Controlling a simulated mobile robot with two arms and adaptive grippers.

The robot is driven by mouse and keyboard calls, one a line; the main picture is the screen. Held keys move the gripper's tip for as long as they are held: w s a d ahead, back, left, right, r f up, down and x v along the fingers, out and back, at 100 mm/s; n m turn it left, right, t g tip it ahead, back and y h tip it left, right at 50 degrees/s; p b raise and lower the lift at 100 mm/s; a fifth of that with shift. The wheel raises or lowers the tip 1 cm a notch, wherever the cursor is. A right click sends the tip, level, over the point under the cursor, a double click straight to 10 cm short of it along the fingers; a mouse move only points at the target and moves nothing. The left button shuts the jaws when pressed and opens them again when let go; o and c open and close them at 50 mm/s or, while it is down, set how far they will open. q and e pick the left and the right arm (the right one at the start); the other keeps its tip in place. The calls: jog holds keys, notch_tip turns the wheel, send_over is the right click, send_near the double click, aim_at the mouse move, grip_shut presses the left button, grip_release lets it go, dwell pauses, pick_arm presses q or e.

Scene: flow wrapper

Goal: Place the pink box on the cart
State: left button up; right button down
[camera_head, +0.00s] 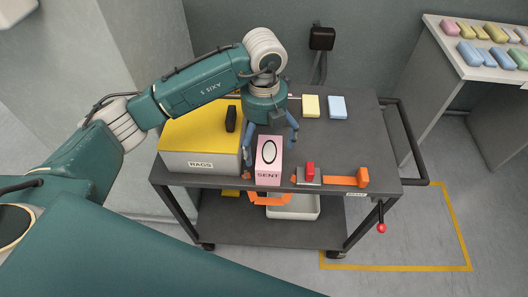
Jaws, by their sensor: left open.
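The pink box (268,175), marked SENT and with a black-ringed white oval on its upper face, is at the front edge of the dark grey cart (350,135). It appears to rest on the cart's top, just right of the rags box. My left gripper (270,147) points down over the pink box from behind. Its blue fingers are spread, one on the box's left side and one to its right. I cannot tell whether the left finger touches the box. My right gripper is not in view.
The yellow-lidded rags box (198,162) stands left of the pink box. Yellow (310,106) and blue (337,107) packs lie behind. The cart's right half is mostly clear.

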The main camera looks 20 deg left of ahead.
pick_arm(q)
notch_tip(320, 180, up, 7)
jog(key=b, duration=0.1)
dwell(0.5)
jog(key=shift+s, duration=0.1)
